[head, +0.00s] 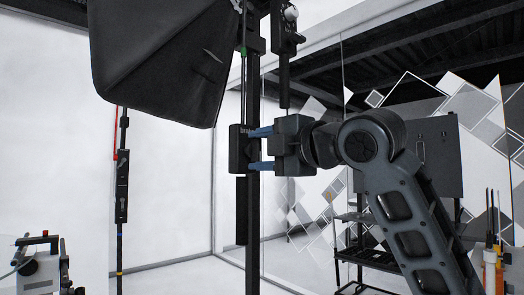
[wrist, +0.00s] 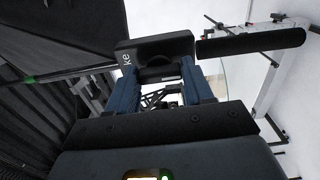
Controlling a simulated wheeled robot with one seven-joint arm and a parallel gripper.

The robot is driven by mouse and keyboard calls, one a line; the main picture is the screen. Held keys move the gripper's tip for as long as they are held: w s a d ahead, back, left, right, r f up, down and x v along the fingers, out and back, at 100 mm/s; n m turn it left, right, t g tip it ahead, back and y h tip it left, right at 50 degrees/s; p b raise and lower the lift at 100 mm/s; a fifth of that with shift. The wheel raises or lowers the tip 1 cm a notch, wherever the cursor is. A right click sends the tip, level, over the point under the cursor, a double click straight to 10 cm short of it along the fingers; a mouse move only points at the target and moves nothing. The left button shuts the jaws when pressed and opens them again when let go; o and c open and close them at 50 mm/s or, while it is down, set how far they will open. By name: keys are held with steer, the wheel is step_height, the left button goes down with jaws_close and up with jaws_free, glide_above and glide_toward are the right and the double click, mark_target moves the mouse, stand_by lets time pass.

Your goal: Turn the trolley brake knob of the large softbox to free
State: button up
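The large softbox (head: 165,60) is a black hood at the upper left of the head view. Below and right of it, a black brake box (head: 238,150) with partly hidden white lettering sits on a dark upright post. The box also shows in the wrist view (wrist: 150,48), with the letters "ke" visible. A dark rounded knob (wrist: 157,72) shows under it, between my fingers. My gripper (head: 262,149) points left at the box, its two blue fingers wide apart, one above the other. Their tips reach the box's face, on either side of the knob. I cannot tell whether they touch the knob.
A second dark post part (head: 284,60) hangs just above my gripper. A thin stand (head: 122,185) with a red cable is at left. A grey machine (head: 40,265) is at lower left. A dark cart (head: 365,250) stands behind my arm.

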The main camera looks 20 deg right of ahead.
steer(key=o, duration=0.5)
steer(key=shift+c, duration=0.2)
steer(key=v, duration=0.7)
steer(key=shift+s+b, duration=0.35)
steer(key=shift+b, duration=0.1)
steer(key=shift+d, duration=0.1)
